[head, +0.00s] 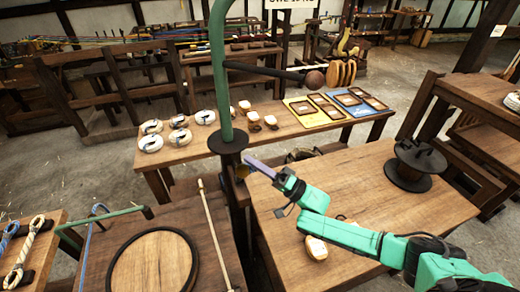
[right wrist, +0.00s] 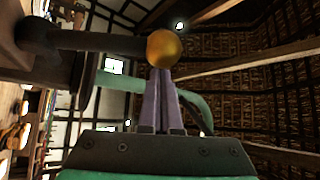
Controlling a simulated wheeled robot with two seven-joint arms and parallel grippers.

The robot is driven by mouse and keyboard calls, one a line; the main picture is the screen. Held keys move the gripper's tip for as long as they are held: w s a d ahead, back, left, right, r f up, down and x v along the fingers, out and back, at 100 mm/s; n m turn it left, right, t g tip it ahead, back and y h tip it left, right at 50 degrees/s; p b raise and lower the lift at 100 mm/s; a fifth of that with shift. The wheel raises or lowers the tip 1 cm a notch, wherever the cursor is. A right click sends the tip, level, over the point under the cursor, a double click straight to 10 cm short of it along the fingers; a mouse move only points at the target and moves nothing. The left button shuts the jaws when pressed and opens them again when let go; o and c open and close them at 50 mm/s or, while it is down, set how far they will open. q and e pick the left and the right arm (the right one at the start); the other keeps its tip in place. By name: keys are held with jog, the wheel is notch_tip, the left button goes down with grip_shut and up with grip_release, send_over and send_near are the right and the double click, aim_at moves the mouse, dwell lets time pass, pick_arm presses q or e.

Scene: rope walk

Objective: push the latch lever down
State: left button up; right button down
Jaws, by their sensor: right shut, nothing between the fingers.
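A dark green post (head: 220,75) rises from a dark round collar (head: 228,142) between the tables. A small brass knob (head: 242,172), which looks like the end of the latch lever, shows just below the collar, partly hidden by my gripper. In the right wrist view the gold ball (right wrist: 166,48) ends a dark bar (right wrist: 105,41) coming from the left. My right gripper (head: 250,162) is shut and empty, its purple fingers just beside the knob. In the wrist view the fingertips meet the ball's edge; I cannot tell whether they touch. My left gripper is not in view.
A dark arm with a brown ball (head: 315,79) sticks out from the post higher up. A round-topped stand (head: 97,280) and a thin rod (head: 215,238) are at the left. A dark spool (head: 415,165) stands on the right table (head: 360,170).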

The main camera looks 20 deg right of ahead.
jog(key=shift+s+f, duration=0.15)
jog(key=s+f+n+g+y+b, duration=0.5)
jog(key=n+b, duration=0.7)
jog(key=b, duration=0.6)
jog(key=g+y, duration=0.2)
jog(key=y, duration=0.1)
jog(key=shift+s+f+n+b, duration=0.3)
jog(key=shift+s+f, duration=0.05)
jog(key=shift+s, duration=0.05)
